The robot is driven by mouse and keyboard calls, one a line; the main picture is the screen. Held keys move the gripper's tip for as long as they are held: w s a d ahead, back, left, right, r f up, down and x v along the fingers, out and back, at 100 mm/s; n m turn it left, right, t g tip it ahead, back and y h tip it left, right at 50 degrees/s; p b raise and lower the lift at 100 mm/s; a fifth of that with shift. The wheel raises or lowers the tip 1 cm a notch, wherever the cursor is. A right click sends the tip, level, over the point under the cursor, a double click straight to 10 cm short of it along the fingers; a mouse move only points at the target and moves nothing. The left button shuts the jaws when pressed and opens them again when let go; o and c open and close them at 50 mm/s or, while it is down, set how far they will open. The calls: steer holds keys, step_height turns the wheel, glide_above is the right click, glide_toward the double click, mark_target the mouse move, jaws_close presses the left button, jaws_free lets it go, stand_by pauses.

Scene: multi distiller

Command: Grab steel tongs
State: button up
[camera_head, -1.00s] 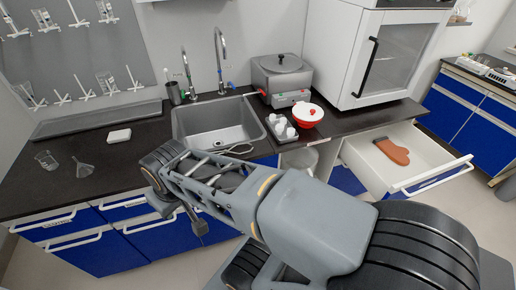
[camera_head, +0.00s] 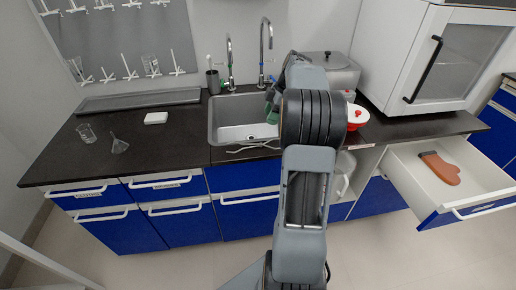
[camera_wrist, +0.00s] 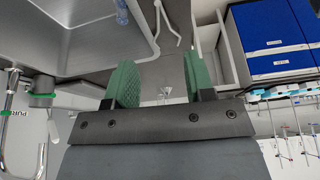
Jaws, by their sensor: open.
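The steel tongs (camera_head: 252,147) lie on the dark counter along the front edge of the sink. They look thin and pale, with bent arms. In the wrist view the tongs (camera_wrist: 166,22) show at the top, beyond the fingertips and apart from them. My gripper (camera_head: 271,106) is over the right side of the sink, mostly hidden behind my own arm. In the wrist view my gripper (camera_wrist: 160,80) shows two green fingers spread apart with nothing between them.
The sink (camera_head: 229,119) has a tall faucet (camera_head: 265,50) behind it. A steel heated bath (camera_head: 338,70) and a red-and-white pot (camera_head: 356,117) stand to the right. An open drawer (camera_head: 402,187) with an orange mitt (camera_head: 440,168) juts out.

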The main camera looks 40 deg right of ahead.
glide_above(256, 143)
steer(key=s+d, duration=0.1)
steer(key=d, duration=0.2)
steer(key=f, duration=0.7)
steer(key=shift+s+a, duration=0.2)
steer(key=shift+a, duration=0.05)
steer(key=x, duration=0.5)
steer(key=shift+a+r, duration=0.15)
steer(key=shift+a, duration=0.15)
steer(key=shift+w+a+f, duration=0.1)
steer(key=shift+f, duration=0.25)
steer(key=shift+f, duration=0.1)
jaws_close()
